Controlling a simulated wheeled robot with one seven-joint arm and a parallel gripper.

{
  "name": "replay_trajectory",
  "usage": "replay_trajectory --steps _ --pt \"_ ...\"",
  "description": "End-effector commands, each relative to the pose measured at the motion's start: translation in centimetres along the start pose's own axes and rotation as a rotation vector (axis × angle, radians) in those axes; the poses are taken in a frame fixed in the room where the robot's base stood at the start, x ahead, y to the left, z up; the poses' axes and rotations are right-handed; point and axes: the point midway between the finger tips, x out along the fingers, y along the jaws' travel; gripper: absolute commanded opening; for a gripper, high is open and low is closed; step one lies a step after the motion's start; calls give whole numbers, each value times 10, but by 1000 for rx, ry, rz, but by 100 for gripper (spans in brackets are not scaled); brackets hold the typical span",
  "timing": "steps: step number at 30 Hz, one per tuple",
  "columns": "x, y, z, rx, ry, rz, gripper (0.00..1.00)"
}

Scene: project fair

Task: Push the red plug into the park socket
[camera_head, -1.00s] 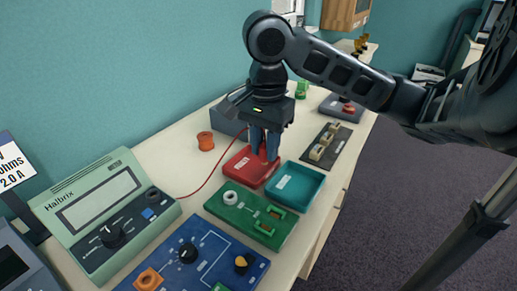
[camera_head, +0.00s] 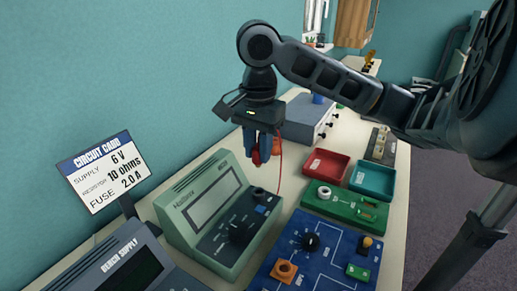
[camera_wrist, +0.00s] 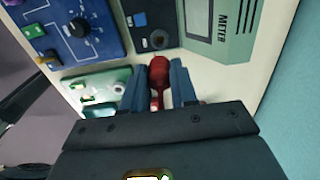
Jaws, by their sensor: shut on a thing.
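My gripper (camera_head: 263,155) is shut on the red plug (camera_wrist: 158,72), above the bench just behind the meter. In the wrist view the plug sits between my blue fingers, its wider end away from the palm. A red cable (camera_head: 279,175) runs by the gripper towards the meter's right side. The green meter (camera_head: 213,197) has a round black socket-like part (camera_head: 258,192), which also shows beyond the plug in the wrist view (camera_wrist: 157,40). No label reading park is legible, so I cannot tell which socket that is. The plug is apart from the meter.
A blue circuit board (camera_head: 283,249) and a green board (camera_head: 318,209) lie right of the meter. A red tray (camera_head: 338,157) and a teal tray (camera_head: 371,192) stand behind them. A grey box (camera_head: 307,112) is behind my gripper. A circuit card sign (camera_head: 103,170) stands left.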

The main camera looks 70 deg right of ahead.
Motion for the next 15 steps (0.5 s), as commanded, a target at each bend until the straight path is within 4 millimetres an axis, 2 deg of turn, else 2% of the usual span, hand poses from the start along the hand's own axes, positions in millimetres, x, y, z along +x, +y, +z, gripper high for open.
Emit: replay_trajectory --steps 15 --pt "41 0 0 0 1 0 0"
